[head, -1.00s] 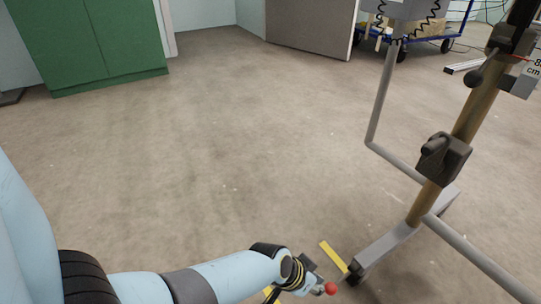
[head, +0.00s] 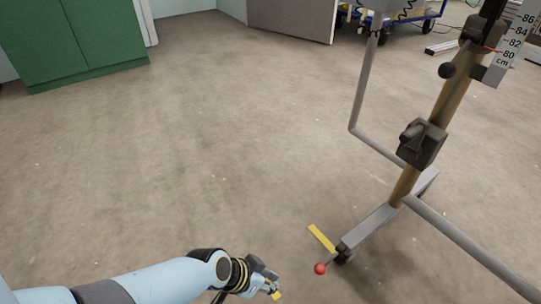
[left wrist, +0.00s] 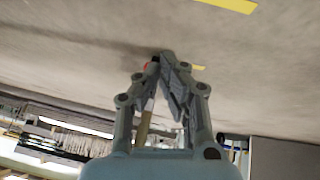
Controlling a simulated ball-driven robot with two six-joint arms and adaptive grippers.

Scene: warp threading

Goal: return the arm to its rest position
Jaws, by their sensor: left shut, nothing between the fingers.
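My left arm, pale blue, comes in at the bottom left of the head view. Its gripper (head: 274,291) is low in the picture, over the bare floor and left of the stand's foot. In the left wrist view the grey fingers (left wrist: 160,62) meet at their tips and hold nothing. My right gripper is in neither view.
A wheeled stand (head: 431,128) with a wooden post and cm scale (head: 510,45) stands right. A red ball knob (head: 320,268) is by its foot, near a yellow floor strip (head: 322,238). A green cabinet (head: 85,35) is back left; the middle floor is clear.

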